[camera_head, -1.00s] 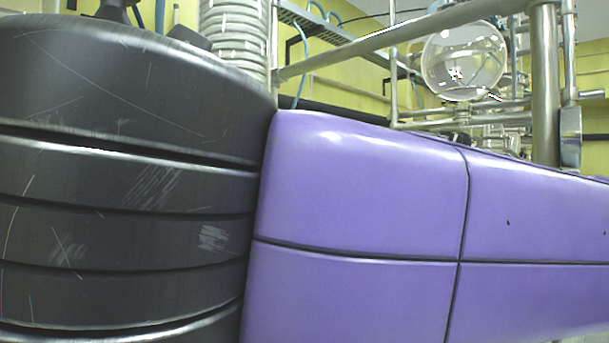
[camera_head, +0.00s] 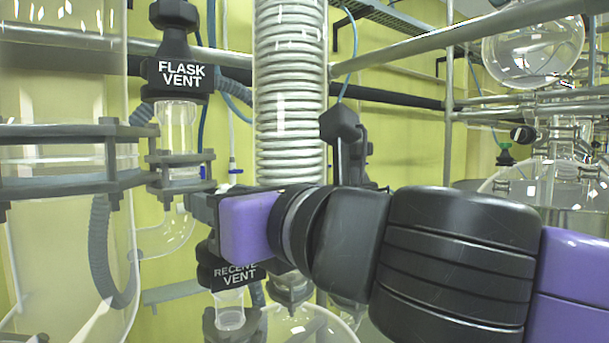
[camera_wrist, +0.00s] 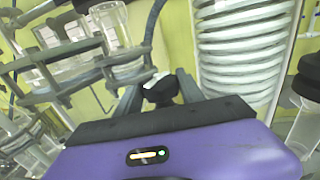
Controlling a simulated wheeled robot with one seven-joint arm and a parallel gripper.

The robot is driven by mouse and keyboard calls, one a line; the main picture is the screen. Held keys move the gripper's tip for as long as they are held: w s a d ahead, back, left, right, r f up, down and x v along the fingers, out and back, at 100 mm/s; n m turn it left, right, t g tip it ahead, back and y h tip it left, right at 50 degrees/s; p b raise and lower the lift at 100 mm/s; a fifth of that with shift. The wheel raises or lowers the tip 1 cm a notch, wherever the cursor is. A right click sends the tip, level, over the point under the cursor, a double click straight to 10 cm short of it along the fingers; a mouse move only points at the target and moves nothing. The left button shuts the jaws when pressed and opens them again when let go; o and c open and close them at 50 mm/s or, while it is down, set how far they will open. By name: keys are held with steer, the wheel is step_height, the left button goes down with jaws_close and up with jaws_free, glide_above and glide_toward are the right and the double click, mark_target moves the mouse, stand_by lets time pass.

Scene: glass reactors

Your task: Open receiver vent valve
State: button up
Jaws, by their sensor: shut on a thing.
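The receiver vent valve (camera_head: 237,273) is a black body, its "RECEIVER VENT" label partly hidden, on a clear glass neck in the head view. My purple and black gripper (camera_head: 208,205) reaches in from the right and covers the valve's top. In the wrist view my gripper (camera_wrist: 158,92) has its two dark fingers on either side of the valve's black handle (camera_wrist: 160,93), which has a whitish top. The gripper is shut on this handle. How far the handle is turned cannot be told.
The flask vent valve (camera_head: 180,75) stands just above and left of my gripper. A coiled condenser (camera_head: 288,90) rises behind it. A glass vessel (camera_head: 60,230) with a dark clamp ring is at left. Metal rails (camera_head: 440,35) and a round flask (camera_head: 530,50) are at right.

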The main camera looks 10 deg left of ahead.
steer(key=shift+w+d+r+n+g+y+p, duration=0.1)
steer(key=shift+r+n+g+y+p, duration=0.1)
steer(key=shift+n+g+y+p, duration=0.9)
steer(key=shift+f+n+g+p, duration=0.2)
steer(key=shift+n+g+p, duration=0.3)
steer(key=shift+g+p, duration=0.5)
steer(key=o, duration=1.1)
steer(key=shift+b, duration=0.3)
